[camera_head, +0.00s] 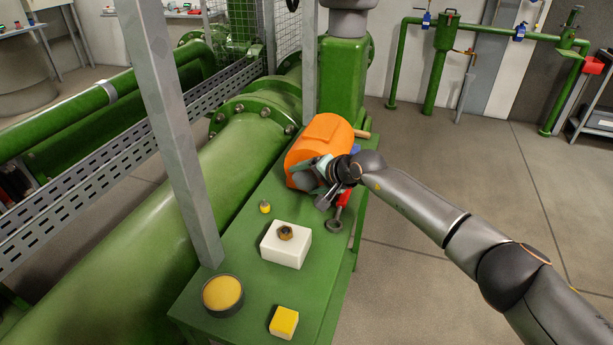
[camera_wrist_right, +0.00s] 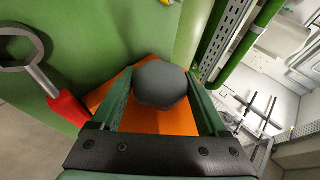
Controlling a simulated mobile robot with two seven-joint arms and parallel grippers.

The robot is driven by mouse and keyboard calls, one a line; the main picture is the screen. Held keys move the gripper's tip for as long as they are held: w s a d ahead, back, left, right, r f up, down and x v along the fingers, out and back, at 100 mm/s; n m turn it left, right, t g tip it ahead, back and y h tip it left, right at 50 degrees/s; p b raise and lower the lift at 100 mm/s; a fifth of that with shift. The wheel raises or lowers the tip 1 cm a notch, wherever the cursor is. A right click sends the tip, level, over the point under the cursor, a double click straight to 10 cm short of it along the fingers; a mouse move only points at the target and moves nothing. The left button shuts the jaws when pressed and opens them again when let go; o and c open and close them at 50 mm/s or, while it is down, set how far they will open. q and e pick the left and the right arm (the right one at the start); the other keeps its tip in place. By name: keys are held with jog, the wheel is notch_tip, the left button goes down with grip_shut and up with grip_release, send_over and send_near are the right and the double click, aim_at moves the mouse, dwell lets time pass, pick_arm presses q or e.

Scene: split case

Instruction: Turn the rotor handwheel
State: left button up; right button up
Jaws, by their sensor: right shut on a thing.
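The orange casing (camera_head: 320,139) lies on the green bench. A dark grey rounded, many-sided knob, which I take to be the rotor handwheel (camera_wrist_right: 160,84), sits at the casing's near end; the casing shows orange behind it in the right wrist view (camera_wrist_right: 150,121). My right gripper (camera_head: 317,174) is at that end of the casing, and its two green fingers are shut on the handwheel, one on each side. In the head view the gripper and wrist cover most of the handwheel. My left gripper is not in view.
A red-handled wrench (camera_head: 343,199) lies beside the gripper. Nearer on the green bench (camera_head: 228,258) are a white block (camera_head: 286,250) with a brass piece, a yellow block (camera_head: 284,322), a round yellow-topped dish (camera_head: 222,294) and a small yellow-topped item (camera_head: 265,207). A grey post (camera_head: 172,130) stands left.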

jog(key=shift+f+g+h, duration=0.1)
jog(key=shift+g+h, duration=0.2)
jog(key=o, duration=1.2)
jog(key=shift+o, duration=0.2)
jog(key=shift+s+d+r, duration=0.3)
jog(key=shift+r, duration=0.25)
jog(key=v, duration=1.1)
jog(key=shift+s+p, duration=0.25)
jog(key=shift+p, duration=0.05)
